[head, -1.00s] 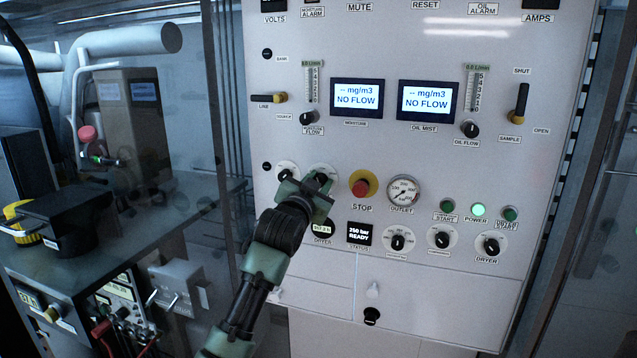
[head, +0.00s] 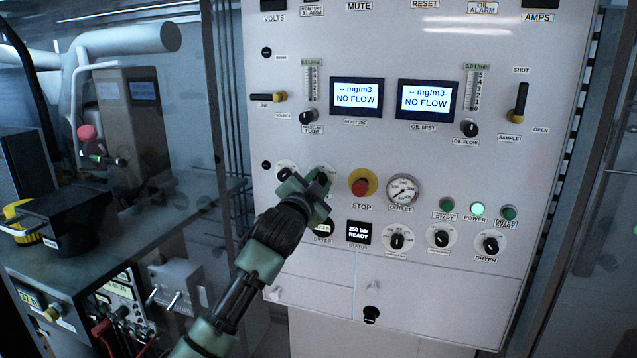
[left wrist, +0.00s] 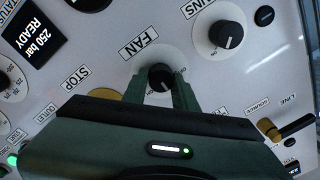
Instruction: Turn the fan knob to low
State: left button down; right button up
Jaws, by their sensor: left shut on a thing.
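The fan knob (left wrist: 160,76) is a black round knob on a pale dial under a FAN label (left wrist: 139,50) in the left wrist view. My left gripper (left wrist: 160,84) has its two green fingers on either side of the knob and is shut on it. In the head view my left gripper (head: 318,184) is at the panel, left of the red stop button, and covers most of the fan dial (head: 324,172). The knob's pointer setting is hard to read. My right gripper is not in view.
The red STOP button (head: 360,187) on its yellow ring is close to the right of my left gripper. Another black knob (head: 285,174) is just to its left. The status display (head: 359,232) reads 250 bar READY. A bench with instruments stands at the left.

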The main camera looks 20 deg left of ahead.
pick_arm(q)
jog(key=c, duration=1.1)
grip_release()
jog(key=s+b, duration=0.3)
jog(key=s, duration=0.5)
jog(key=shift+f+b, duration=0.2)
jog(key=shift+b, duration=0.2)
jog(key=shift+w+f, duration=0.1)
